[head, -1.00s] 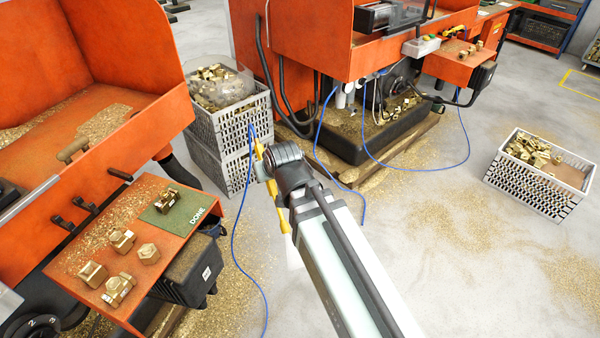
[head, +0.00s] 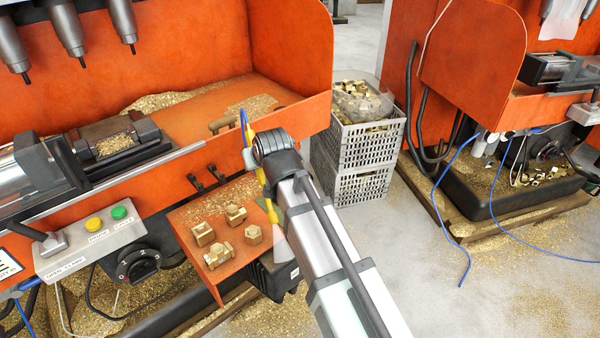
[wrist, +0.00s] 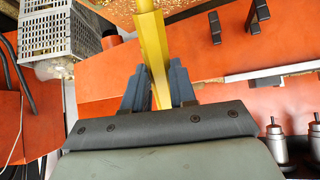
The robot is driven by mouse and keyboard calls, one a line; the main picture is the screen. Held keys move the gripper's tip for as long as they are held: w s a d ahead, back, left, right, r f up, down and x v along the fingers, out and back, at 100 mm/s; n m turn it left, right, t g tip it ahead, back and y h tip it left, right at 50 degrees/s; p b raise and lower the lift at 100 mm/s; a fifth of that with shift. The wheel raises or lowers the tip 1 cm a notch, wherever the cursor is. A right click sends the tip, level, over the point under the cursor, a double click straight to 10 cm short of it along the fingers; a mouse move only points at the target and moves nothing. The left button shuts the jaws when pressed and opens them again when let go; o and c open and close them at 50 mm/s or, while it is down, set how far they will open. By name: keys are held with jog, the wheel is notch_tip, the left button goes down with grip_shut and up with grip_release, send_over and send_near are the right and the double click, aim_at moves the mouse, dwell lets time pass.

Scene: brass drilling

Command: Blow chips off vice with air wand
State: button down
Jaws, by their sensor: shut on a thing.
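The vice (head: 88,172) sits on the bed of the orange machine at the left of the head view. Brass chips (head: 116,144) lie between its dark jaws. My gripper (wrist: 159,88) is shut on the yellow air wand (wrist: 152,42), whose body runs up between the fingers in the wrist view. In the head view the yellow wand (head: 269,208) shows beside my wrist, with a blue hose at its top. It is in front of the machine's right end, well right of the vice. My arm hides part of it.
A control box (head: 92,248) with yellow and green buttons is below the vice. Grey crates (head: 368,150) and a second machine stand right. An orange side wall (head: 290,50) rises behind my wrist.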

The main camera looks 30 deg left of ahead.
jog(key=s+a+r+y, duration=0.1)
jog(key=s+a+r, duration=0.4)
jog(key=a, duration=0.5)
jog(key=s+a+r+n, duration=0.1)
jog(key=s+a+r, duration=0.4)
jog(key=a, duration=0.6)
jog(key=s+a+r+y, duration=0.1)
jog(key=s+a+r, duration=0.4)
jog(key=a, duration=0.5)
jog(key=w+a+r+m+t+h, duration=0.2)
jog(key=w+a+r+m+t, duration=0.2)
jog(key=a+r, duration=0.3)
jog(key=w+a+r+m+t+h, duration=0.3)
jog(key=a+r, duration=0.5)
jog(key=r, duration=0.4)
jog(key=shift+w+a+r+m+t+h, duration=0.2)
jog(key=shift+w+r+m+t+h, duration=0.15)
jog(key=shift+w+m, duration=0.55)
jog(key=shift+w+f, duration=0.1)
jog(key=shift+f, duration=0.05)
notch_tip(320, 180, down, 11)
jog(key=s, duration=0.2)
jog(key=shift+d, duration=0.25)
jog(key=shift+s+r, duration=0.1)
jog(key=shift+r, duration=0.1)
jog(key=shift+r, duration=2.9)
